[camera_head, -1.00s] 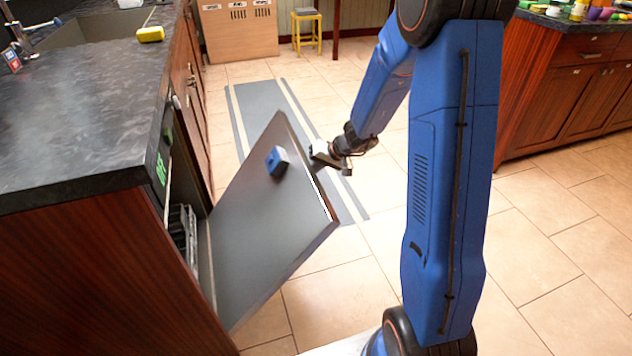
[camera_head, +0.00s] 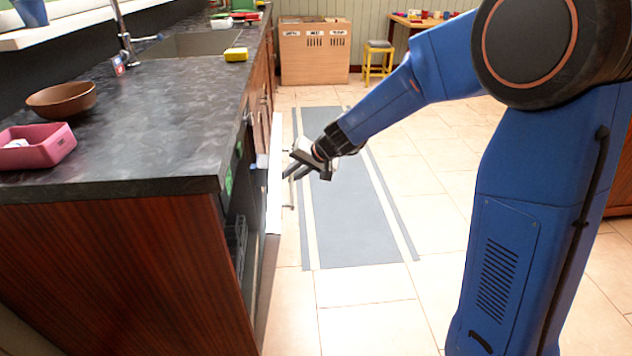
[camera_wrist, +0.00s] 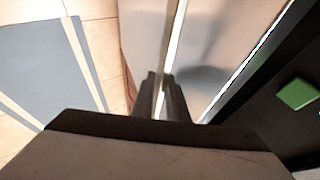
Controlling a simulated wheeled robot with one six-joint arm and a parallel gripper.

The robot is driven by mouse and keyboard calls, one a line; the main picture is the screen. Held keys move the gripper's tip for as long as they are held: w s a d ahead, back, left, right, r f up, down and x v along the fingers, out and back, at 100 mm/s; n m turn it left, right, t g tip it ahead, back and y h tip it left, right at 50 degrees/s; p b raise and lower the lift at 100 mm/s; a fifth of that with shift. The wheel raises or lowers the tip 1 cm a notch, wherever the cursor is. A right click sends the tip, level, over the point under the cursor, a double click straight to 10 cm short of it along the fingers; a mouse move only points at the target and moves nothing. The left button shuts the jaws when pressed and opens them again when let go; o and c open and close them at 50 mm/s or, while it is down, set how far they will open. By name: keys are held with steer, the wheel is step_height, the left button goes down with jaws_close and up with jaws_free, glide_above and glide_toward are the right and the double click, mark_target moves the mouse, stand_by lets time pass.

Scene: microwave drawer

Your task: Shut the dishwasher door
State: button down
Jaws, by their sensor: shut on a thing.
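The dishwasher door (camera_head: 274,190) stands nearly upright close to the front of the counter unit, seen almost edge-on in the head view. A gap remains between it and the dark dishwasher opening (camera_head: 240,225). My gripper (camera_head: 289,175) is at the door's upper part, on the room side. In the wrist view the gripper (camera_wrist: 161,88) is shut on the door's top edge, with the bright edge strip running between the fingers. The door's panel (camera_wrist: 215,45) shows beside the fingers there. The exact finger contact is partly hidden in the head view.
The dark countertop (camera_head: 150,150) overhangs the unit and bears a brown bowl (camera_head: 62,100), a pink tray (camera_head: 38,147) and a yellow sponge (camera_head: 236,54). A grey striped mat (camera_head: 350,210) lies on the open tiled floor. A yellow stool (camera_head: 378,62) stands at the back.

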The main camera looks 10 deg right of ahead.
mark_target(254, 167)
steer(key=a, duration=0.3)
steer(key=a+r, duration=0.1)
steer(key=a, duration=0.3)
steer(key=a+r, duration=0.1)
steer(key=a, duration=0.3)
steer(key=shift+a+r, duration=0.2)
steer(key=shift+r, duration=0.05)
steer(key=c, duration=2.2)
jaws_free()
steer(key=shift+a, duration=0.1)
steer(key=shift+o, duration=0.2)
steer(key=shift+v, duration=0.8)
steer(key=d+v, duration=0.1)
steer(key=v, duration=1.5)
steer(key=shift+f, duration=0.25)
steer(key=shift+w, duration=0.1)
steer(key=s+d+f+h, duration=0.3)
steer(key=s+d, duration=1.1)
steer(key=s, duration=0.2)
steer(key=s+d+f+n+h, duration=0.1)
steer(key=s+d+f+h, duration=0.2)
steer(key=s+d, duration=1.2)
steer(key=shift+s+d+f+n+h, duration=0.3)
steer(key=shift+s+h, duration=0.1)
steer(key=shift+h, duration=0.1)
